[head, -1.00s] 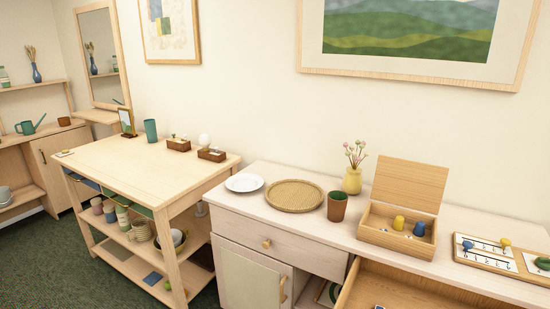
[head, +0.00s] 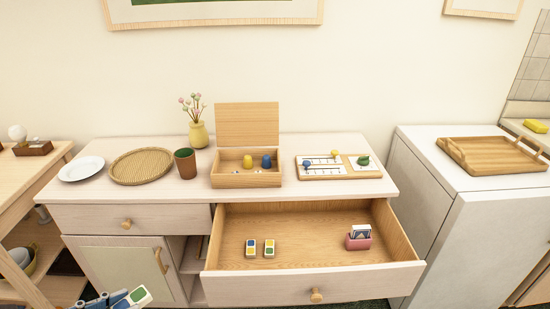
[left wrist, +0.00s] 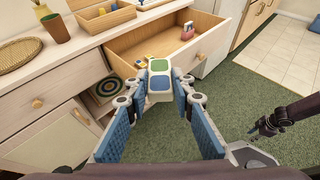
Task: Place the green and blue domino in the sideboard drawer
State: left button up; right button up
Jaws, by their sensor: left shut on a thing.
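My left gripper (left wrist: 160,82) is shut on the green and blue domino (left wrist: 160,86), a white block with one green and one blue face patch. In the head view the domino (head: 139,295) shows at the bottom left, beside the tip of the left gripper (head: 125,298). The sideboard drawer (head: 315,286) is pulled open, to the right of the held domino. Inside lie two dominoes, one with blue and yellow patches (head: 251,248) and one with yellow and green patches (head: 269,248). A dark arm end, likely my right gripper (left wrist: 256,130), shows at the right; its jaws are unclear.
A pink holder with cards (head: 359,242) stands at the drawer's right; the drawer's middle is bare. The sideboard top (head: 335,188) holds an open wooden box (head: 247,180), a cup (head: 185,163), a woven tray (head: 141,181) and a plate (head: 81,168). A white cabinet (head: 490,215) stands right.

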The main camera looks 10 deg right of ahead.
aim_at(315, 256)
jog(key=i+j+z, duration=0.2)
jog(key=i+z, duration=0.25)
jog(key=i+j+z, duration=0.4)
jog(key=i+j, duration=0.2)
jog(key=j, duration=0.1)
